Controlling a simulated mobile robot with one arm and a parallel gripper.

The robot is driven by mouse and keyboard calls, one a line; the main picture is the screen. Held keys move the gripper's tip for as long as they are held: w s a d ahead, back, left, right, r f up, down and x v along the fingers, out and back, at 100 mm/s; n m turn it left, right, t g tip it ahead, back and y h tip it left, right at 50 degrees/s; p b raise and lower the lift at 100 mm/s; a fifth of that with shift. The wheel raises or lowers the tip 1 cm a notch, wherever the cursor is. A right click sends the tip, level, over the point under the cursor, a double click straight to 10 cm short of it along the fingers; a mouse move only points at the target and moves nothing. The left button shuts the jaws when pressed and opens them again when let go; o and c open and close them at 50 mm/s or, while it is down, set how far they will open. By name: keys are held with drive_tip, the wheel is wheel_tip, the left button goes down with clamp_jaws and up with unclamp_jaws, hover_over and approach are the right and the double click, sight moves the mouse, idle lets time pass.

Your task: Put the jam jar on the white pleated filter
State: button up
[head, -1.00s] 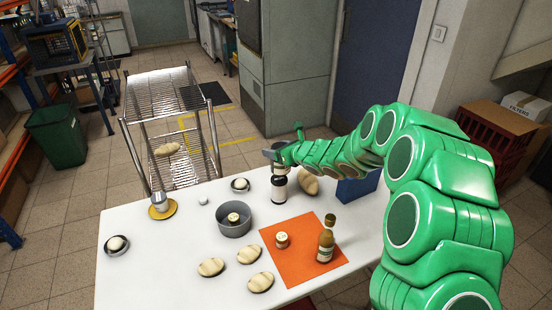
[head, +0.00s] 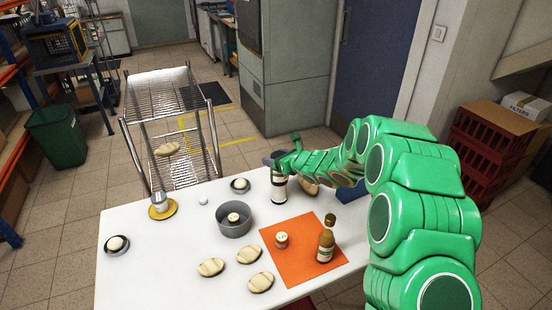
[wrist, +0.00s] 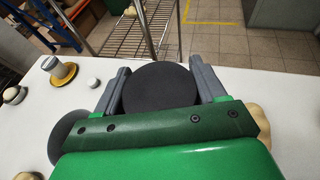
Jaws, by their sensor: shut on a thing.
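A tall dark jar with a pale label (head: 279,190) stands upright at the table's far edge, in my gripper (head: 279,160). In the wrist view its round dark lid (wrist: 160,88) fills the space between the two grey jaws, which are shut on it. I take it for the jam jar, though its label is too small to read. A white cup-like piece (head: 159,199) sits on a yellow saucer at the far left; it also shows in the wrist view (wrist: 62,70). It may be the pleated filter, but I cannot make out pleats.
An orange mat (head: 290,258) bears a small jar and a brown bottle (head: 326,243). Several striped pale stones and small bowls lie about.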

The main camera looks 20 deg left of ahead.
drive_tip(key=o, duration=1.6)
drive_tip(key=shift+f, duration=0.1)
drive_tip(key=shift+v, duration=6.05)
